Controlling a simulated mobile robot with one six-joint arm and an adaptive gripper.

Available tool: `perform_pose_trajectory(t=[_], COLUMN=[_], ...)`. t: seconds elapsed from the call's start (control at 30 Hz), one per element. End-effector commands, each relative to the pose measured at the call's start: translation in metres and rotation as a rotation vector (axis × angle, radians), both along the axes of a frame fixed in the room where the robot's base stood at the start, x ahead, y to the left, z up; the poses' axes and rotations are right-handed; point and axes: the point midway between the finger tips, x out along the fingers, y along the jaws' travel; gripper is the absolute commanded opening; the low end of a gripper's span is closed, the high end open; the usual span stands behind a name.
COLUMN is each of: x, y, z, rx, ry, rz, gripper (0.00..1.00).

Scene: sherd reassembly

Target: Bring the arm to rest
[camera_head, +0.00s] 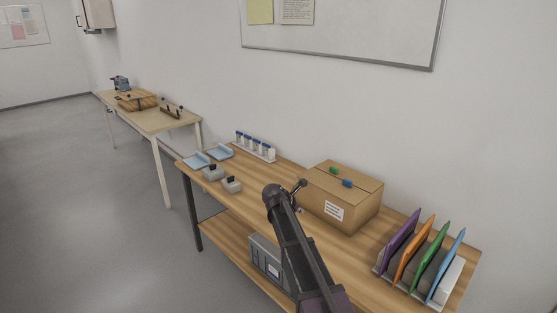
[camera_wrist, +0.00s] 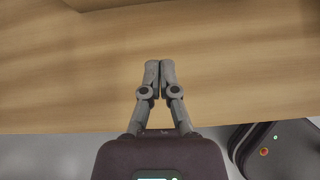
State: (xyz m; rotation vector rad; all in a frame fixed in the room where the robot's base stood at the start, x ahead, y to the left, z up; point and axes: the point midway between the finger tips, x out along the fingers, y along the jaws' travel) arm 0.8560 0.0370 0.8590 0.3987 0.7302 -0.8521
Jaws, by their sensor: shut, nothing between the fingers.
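My gripper (camera_wrist: 160,68) shows in the wrist view with its two grey fingers together and nothing between them. It is over the bare wooden top of the workbench (camera_wrist: 230,70), near the bench's front edge. I cannot tell its exact height above the wood. In the head view my dark arm reaches up from the bottom edge across the bench (camera_head: 240,208), and its elbow stands in front of the cardboard box. My gripper cannot be made out clearly in the head view.
On the bench are a cardboard box (camera_head: 350,190), a rack of coloured folders (camera_head: 418,262), a rack of blue-capped vials (camera_head: 256,147), blue trays (camera_head: 197,160) and small grey blocks (camera_head: 231,185). A grey crate (camera_head: 268,258) sits on the lower shelf. Another table (camera_head: 150,117) stands far left. The floor left is clear.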

Motion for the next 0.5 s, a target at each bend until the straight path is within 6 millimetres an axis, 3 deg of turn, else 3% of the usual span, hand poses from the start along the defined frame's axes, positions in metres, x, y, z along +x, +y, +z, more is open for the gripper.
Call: perform_pose_trajectory(t=[0.17,0.5], x=[-0.028,-0.107], y=[-0.011,-0.033], z=[0.005,0.012], rx=[0.107,0.419], ry=[-0.045,-0.171], rz=[-0.134,-0.598], gripper=[0.00,0.00])
